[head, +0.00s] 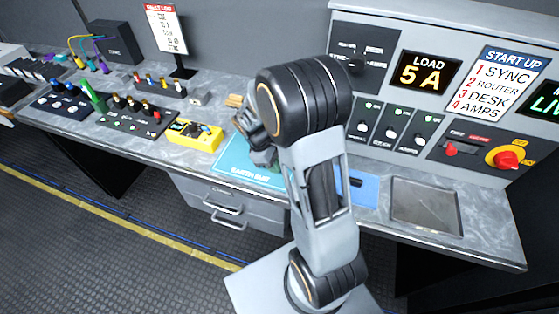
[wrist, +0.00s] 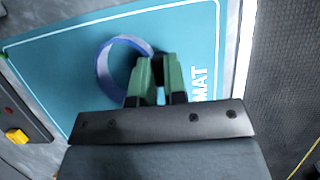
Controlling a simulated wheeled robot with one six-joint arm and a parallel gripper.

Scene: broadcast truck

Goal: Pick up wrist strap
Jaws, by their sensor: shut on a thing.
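The wrist strap (wrist: 103,68) is a blue ring on the teal earth mat (wrist: 50,60) in the wrist view. My gripper (wrist: 157,62) has its green fingers closed on the right side of the ring. Whether the strap is lifted or still touches the mat I cannot tell. In the head view my gripper (head: 264,158) is low over the earth mat (head: 234,170), mostly behind my own arm. The strap cannot be made out there.
A yellow meter (head: 195,135) stands on the desk left of the mat. A blue pad (head: 362,188) and a dark grey tray (head: 425,205) lie to the right. A control panel with switches (head: 390,130) rises behind. The desk's front edge is close to the mat.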

